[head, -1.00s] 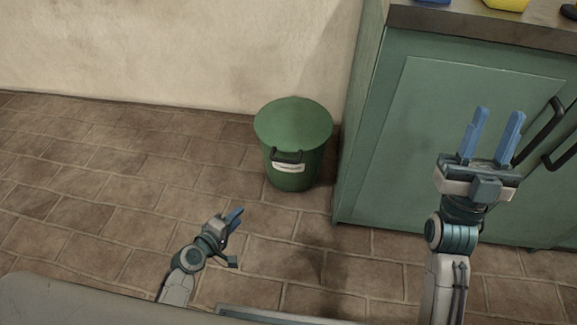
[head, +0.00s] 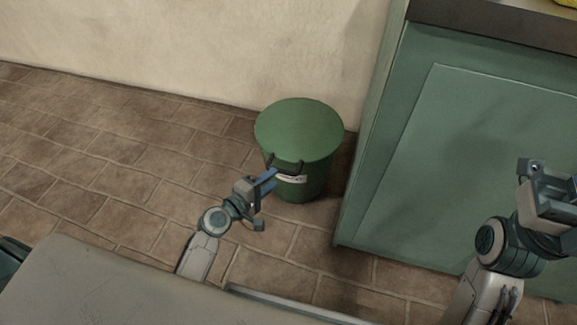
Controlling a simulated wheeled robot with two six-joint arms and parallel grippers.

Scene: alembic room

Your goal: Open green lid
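A green bin with a round green lid (head: 299,128) stands on the floor beside the green cabinet. The lid lies flat on top of the bin body (head: 305,187). A dark handle (head: 287,164) sticks out at the lid's front edge, above a white label. My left gripper (head: 271,178) is just in front of the handle, its blue fingers pointing up and right at it. The two fingers look slightly apart; contact with the handle cannot be told. My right gripper (head: 553,190) is at the right edge, away from the bin, with its fingers not clearly visible.
The green cabinet (head: 450,160) stands close to the bin's right side, with a worktop above. A plain wall (head: 190,45) is behind the bin. The brick-tiled floor (head: 110,150) to the left is clear.

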